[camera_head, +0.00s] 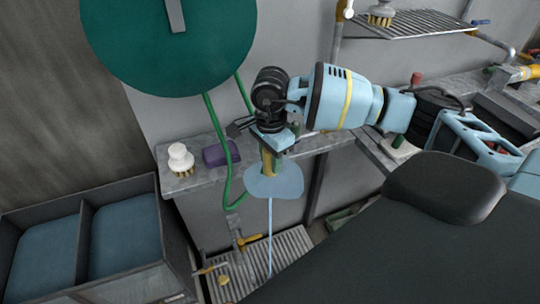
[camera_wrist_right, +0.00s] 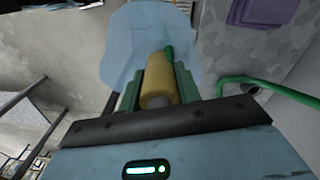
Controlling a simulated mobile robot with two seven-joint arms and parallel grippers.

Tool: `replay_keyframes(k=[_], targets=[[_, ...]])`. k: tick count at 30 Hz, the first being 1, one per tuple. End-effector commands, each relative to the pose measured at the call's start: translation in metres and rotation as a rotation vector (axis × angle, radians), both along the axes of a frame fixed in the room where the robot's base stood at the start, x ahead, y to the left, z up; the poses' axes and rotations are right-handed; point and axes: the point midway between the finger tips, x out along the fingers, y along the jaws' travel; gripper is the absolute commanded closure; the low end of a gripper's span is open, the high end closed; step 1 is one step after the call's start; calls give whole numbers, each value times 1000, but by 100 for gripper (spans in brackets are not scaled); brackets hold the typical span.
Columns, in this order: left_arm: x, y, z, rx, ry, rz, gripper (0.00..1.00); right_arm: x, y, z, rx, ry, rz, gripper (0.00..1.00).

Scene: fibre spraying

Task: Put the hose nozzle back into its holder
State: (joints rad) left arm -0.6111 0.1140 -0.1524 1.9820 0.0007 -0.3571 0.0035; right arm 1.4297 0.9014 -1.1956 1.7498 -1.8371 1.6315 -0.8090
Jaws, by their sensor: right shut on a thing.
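My right gripper (camera_head: 270,148) is shut on the yellow hose nozzle (camera_head: 268,163), which points down in front of the grey ledge. In the right wrist view the nozzle (camera_wrist_right: 160,82) sits between the green finger pads. A pale blue fan-like shape (camera_head: 275,185) spreads below the nozzle, with a thin pale blue streak running down from it to the floor grate; it looks like water. The green hose (camera_head: 228,150) hangs in a loop from the large green reel disc (camera_head: 170,40). I cannot make out the nozzle's holder for certain. My left gripper is not in view.
A white brush (camera_head: 180,158) and a purple block (camera_head: 220,153) stand on the grey ledge (camera_head: 195,182) left of the nozzle. A pipe with yellow-handled taps (camera_head: 249,241) is below. A two-part dark bin (camera_head: 85,205) stands at lower left, and a wire rack (camera_head: 415,24) is at upper right.

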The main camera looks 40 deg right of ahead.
Motion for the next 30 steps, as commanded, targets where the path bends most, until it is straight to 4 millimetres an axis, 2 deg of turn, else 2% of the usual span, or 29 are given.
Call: replay_keyframes(k=[1,2,7,18,30], targets=[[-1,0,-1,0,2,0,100,0,0,-2,0,0,0,92],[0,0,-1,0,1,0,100,0,0,-1,0,-1,0,63],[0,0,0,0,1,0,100,0,0,0,0,-1,0,41],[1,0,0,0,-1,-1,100,0,0,0,0,-1,0,41],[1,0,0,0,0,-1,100,1,0,62,0,-4,0,41]])
